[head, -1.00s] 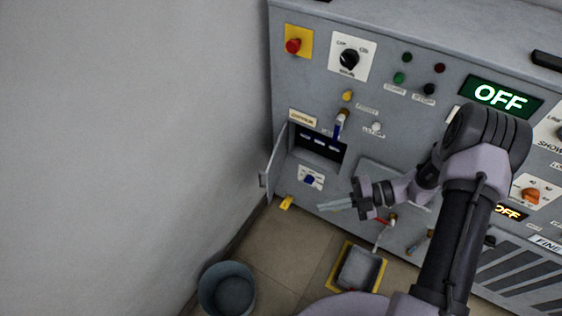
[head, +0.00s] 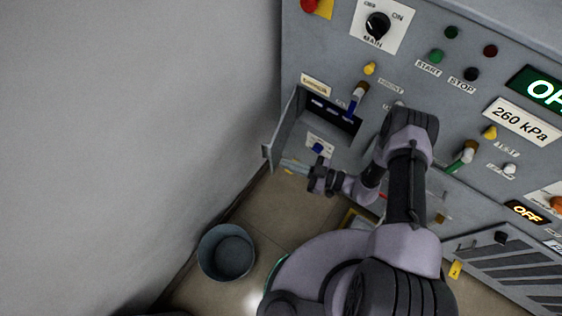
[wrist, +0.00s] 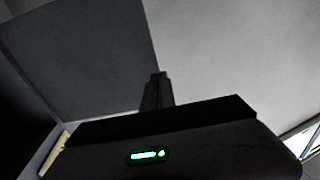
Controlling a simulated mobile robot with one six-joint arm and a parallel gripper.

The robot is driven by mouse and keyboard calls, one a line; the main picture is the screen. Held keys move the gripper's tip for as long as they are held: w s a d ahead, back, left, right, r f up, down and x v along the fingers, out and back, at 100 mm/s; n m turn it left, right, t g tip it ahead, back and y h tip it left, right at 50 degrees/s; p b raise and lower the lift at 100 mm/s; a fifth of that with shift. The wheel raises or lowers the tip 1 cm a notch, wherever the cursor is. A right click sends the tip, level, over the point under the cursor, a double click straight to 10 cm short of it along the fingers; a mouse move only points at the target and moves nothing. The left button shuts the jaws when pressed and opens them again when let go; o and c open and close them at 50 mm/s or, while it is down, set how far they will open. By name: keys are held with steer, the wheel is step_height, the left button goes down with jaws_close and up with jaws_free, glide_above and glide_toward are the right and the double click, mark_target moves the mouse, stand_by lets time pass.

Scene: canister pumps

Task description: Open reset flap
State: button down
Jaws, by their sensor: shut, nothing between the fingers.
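A grey flap (head: 284,130) stands swung out from the left side of a recess (head: 328,112) low on the panel in the head view. It has a small catch at its outer edge. The recess shows dark slots, with a blue knob (head: 318,148) on a white plate below. No label that I can read names the flap as the reset flap. My gripper (head: 286,164) is shut and empty, its tips close to the flap's lower edge; contact is unclear. In the wrist view, the dark fingers (wrist: 156,90) point toward a grey surface (wrist: 85,55), probably the flap.
A pale wall (head: 130,120) stands close left of the flap. A grey bucket (head: 226,252) stands on the floor below. A blue-tipped lever (head: 355,100) and a yellow knob (head: 369,69) are above and right of the recess. My arm covers the panel's lower middle.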

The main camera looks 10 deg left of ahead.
steer(key=shift+w+a, duration=0.2)
steer(key=shift+a, duration=1.15)
steer(key=a+m+t+h, duration=0.1)
steer(key=a+m+t, duration=0.2)
steer(key=a, duration=0.3)
steer(key=shift+w+a+t+b, duration=0.3)
steer(key=shift+w+t+b, duration=0.1)
steer(key=shift+t, duration=0.3)
